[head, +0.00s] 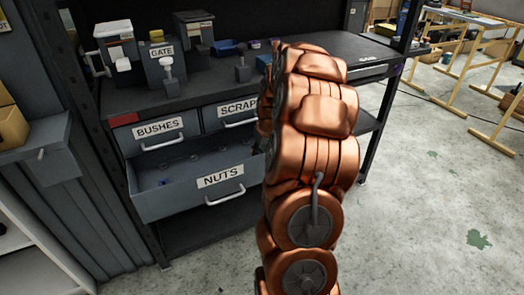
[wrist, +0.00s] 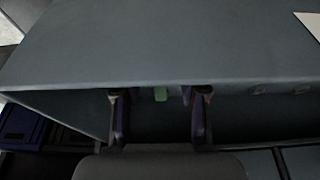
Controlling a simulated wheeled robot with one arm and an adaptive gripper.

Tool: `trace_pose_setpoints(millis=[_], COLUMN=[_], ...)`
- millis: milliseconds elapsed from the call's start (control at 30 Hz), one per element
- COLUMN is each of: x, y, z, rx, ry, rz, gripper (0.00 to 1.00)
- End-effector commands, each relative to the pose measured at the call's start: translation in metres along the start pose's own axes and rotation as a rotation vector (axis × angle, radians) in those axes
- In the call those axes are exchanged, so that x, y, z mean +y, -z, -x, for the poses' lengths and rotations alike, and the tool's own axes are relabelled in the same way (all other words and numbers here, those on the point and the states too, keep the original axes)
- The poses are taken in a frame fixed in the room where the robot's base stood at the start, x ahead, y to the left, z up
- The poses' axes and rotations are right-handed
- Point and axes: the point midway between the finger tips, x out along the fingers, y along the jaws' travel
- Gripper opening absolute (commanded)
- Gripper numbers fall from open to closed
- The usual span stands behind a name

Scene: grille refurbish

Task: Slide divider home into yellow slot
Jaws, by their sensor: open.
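My gripper (wrist: 160,108) shows in the wrist view with its two dark fingers apart and nothing visibly held between them. I cannot tell whether this panel is the divider or a drawer wall. I see no yellow slot, and cannot pick out the divider for certain. In the head view my copper arm hides the gripper. The NUTS drawer (head: 158,202) is pulled out, with a few small pieces on its floor.
The BUSHES drawer (head: 185,143) and SCRAP drawer (head: 225,128) sit above, looking shut. A GATE fixture (head: 163,62) and blue trays (head: 228,47) stand on the bench top. A blue bin (wrist: 22,128) is at left in the wrist view. Open floor (head: 430,200) lies right.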

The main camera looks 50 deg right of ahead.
Motion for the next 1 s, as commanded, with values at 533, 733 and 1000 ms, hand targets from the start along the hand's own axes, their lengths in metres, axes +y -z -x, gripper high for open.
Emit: trace_pose_setpoints(millis=[533, 733, 1000], x=[0.0, 0.0, 0.0], y=[0.001, 0.001, 0.0], z=[0.071, 0.103, 0.12], rx=[0.004, 0.004, 0.001], ry=[-0.002, -0.002, 0.0], rz=[0.0, 0.0, 0.0], gripper=[0.41, 0.41, 0.41])
